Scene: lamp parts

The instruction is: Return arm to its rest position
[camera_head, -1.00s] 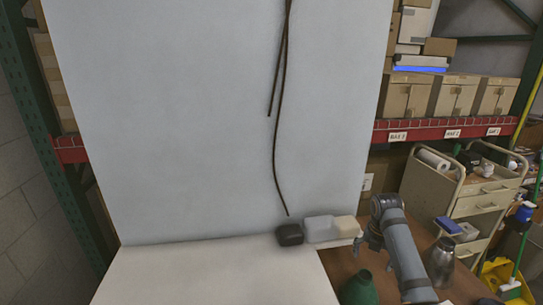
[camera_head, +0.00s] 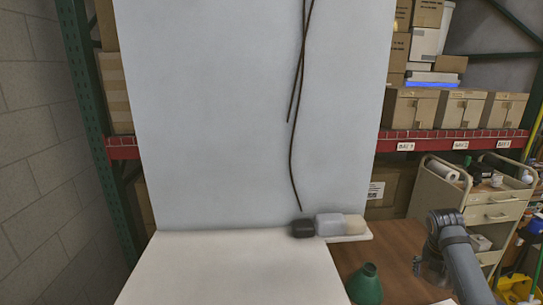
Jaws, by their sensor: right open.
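My right arm comes in from the lower right and bends down at its wrist. My right gripper (camera_head: 431,270) is open and empty, low over the brown wooden table, apart from the lamp parts. A black part (camera_head: 303,228), a grey-white part (camera_head: 328,226) and a beige part (camera_head: 354,226) stand in a row at the back of the table, to the left of the gripper. A green conical part (camera_head: 365,284) stands left of the gripper, its lower end cut off by the picture edge. My left gripper is not in view.
A white tabletop (camera_head: 230,268) lies clear in front of a tall pale panel (camera_head: 240,110). Dark cables (camera_head: 295,130) hang down the panel. The brown wooden table (camera_head: 393,252) has bare room between the green part and my right gripper. A cart (camera_head: 465,205) stands behind.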

